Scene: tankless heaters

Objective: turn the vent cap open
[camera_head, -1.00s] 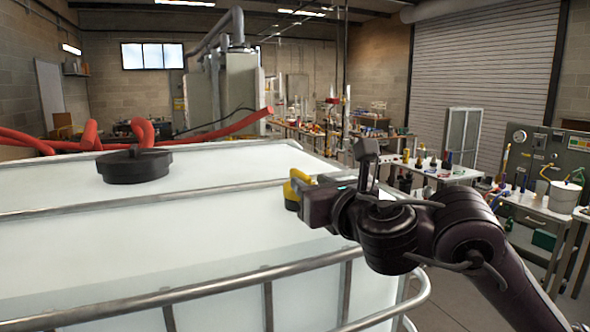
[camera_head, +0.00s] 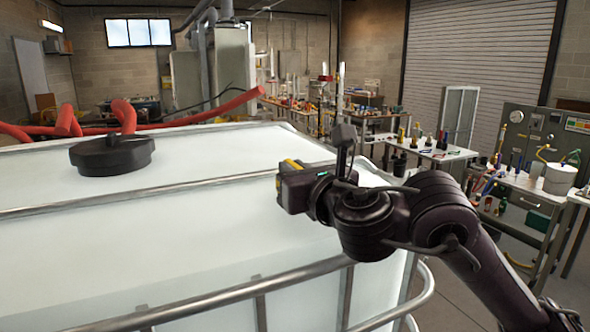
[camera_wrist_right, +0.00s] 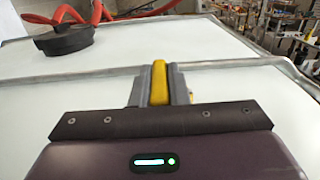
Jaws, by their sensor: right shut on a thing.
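A yellow part (camera_wrist_right: 159,82), which looks like the vent cap's grip, sits between the grey fingers of my right gripper (camera_wrist_right: 160,88) in the right wrist view. The fingers are shut on it. In the head view my right gripper (camera_head: 290,180) is over the right side of the white tank (camera_head: 190,240). Only a small yellow strip (camera_head: 291,164) shows there; the gripper hides the rest. A large round black lid (camera_head: 112,156) sits farther left on the tank, apart from the gripper. My left gripper is not in view.
Metal rails (camera_head: 200,300) run across and around the tank. Red hoses (camera_head: 200,116) lie along its far edge. Benches with tools (camera_head: 430,153) and a grey panel (camera_head: 535,135) stand to the right. The tank top between lid and gripper is clear.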

